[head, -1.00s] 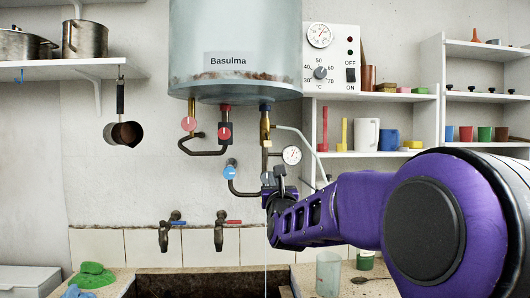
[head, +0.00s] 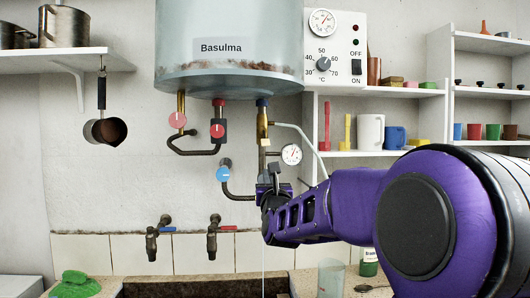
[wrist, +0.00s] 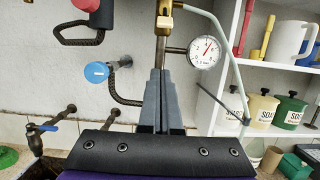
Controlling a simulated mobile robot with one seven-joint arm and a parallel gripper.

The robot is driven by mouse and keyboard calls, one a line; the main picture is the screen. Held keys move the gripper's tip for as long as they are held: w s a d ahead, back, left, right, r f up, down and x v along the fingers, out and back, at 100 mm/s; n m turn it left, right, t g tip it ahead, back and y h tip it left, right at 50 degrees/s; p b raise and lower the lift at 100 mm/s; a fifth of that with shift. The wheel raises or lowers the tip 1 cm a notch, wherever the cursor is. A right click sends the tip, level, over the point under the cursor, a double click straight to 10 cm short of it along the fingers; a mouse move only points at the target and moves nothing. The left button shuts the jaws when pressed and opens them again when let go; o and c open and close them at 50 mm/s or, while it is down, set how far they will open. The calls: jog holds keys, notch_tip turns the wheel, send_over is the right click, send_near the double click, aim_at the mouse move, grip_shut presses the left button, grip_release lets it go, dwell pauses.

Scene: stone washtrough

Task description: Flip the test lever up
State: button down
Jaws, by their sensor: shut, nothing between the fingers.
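A brass fitting (head: 263,122) hangs on the pipe under the right side of the boiler; it also shows at the top of the wrist view (wrist: 164,20). A small pale piece (head: 265,142) sits at its lower end and may be the test lever; I cannot tell for sure. My gripper (head: 273,168) is just below this fitting, fingers pointing up. In the wrist view its fingers (wrist: 155,80) are together and empty, in front of the pipe below the brass. My fingers hide part of that pipe.
A pressure gauge (head: 291,154) and a pale tube are close right of the fitting. A blue round knob (head: 224,174) and bent pipe are left. The boiler (head: 229,55) is above. Two taps (head: 213,238) are over the trough. Shelves stand right.

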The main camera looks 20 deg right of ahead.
aim_at(265, 138)
jog(key=x, duration=1)
jog(key=r, duration=0.1)
jog(key=s+r, duration=0.2)
jog(key=shift+s+a+r, duration=0.1)
jog(key=shift+a, duration=0.2)
jog(key=shift+r+p, duration=0.15)
jog(key=shift+p, duration=0.2)
